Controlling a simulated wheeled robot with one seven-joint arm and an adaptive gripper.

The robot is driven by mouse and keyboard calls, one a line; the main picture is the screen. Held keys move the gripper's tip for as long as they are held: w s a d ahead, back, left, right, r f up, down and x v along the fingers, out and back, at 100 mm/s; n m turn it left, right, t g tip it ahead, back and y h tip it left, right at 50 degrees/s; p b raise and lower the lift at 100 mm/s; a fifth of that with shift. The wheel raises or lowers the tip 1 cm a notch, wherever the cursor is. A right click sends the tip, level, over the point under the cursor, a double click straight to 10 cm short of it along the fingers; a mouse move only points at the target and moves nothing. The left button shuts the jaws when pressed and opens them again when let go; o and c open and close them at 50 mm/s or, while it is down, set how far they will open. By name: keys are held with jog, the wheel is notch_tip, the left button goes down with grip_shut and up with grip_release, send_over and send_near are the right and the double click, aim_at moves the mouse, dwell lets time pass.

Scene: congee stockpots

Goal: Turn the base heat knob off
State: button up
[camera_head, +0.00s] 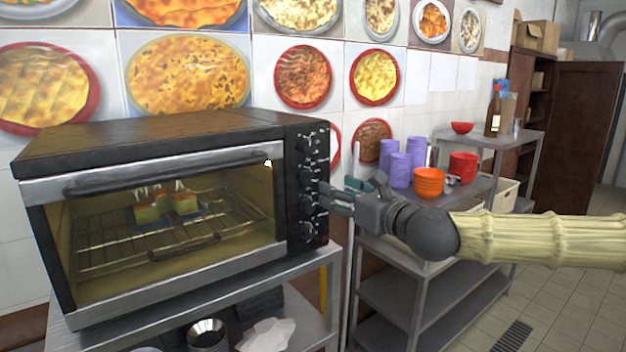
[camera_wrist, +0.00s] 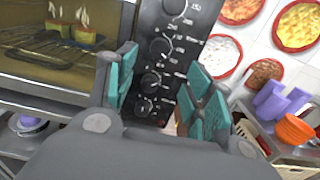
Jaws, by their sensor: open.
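A black toaster oven (camera_head: 150,150) stands on a metal stand, its glass door shut. Its control panel (camera_head: 318,160) on the right side of the front carries a column of dark round knobs. In the wrist view a lower knob (camera_wrist: 152,80) and the lowest knob (camera_wrist: 146,106) show between my fingers. The labels are too small to tell which is the base heat knob. My gripper (camera_head: 340,192) is open in front of the panel's lower half, its teal-padded fingers (camera_wrist: 158,82) on either side of the knob column. I cannot tell whether they touch the panel.
Food pieces with flame-like shapes (camera_head: 165,206) sit on the oven rack. To the right, a metal shelf unit (camera_head: 470,184) holds purple cups (camera_head: 401,170), orange bowls (camera_head: 429,182) and red bowls (camera_head: 463,166). Tiled floor (camera_head: 556,290) is open at the lower right.

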aim_at(311, 180)
jog(key=p+x, duration=0.3)
jog(key=x, duration=0.6)
jog(key=shift+w+a+p, duration=0.2)
jog(key=shift+p, duration=0.15)
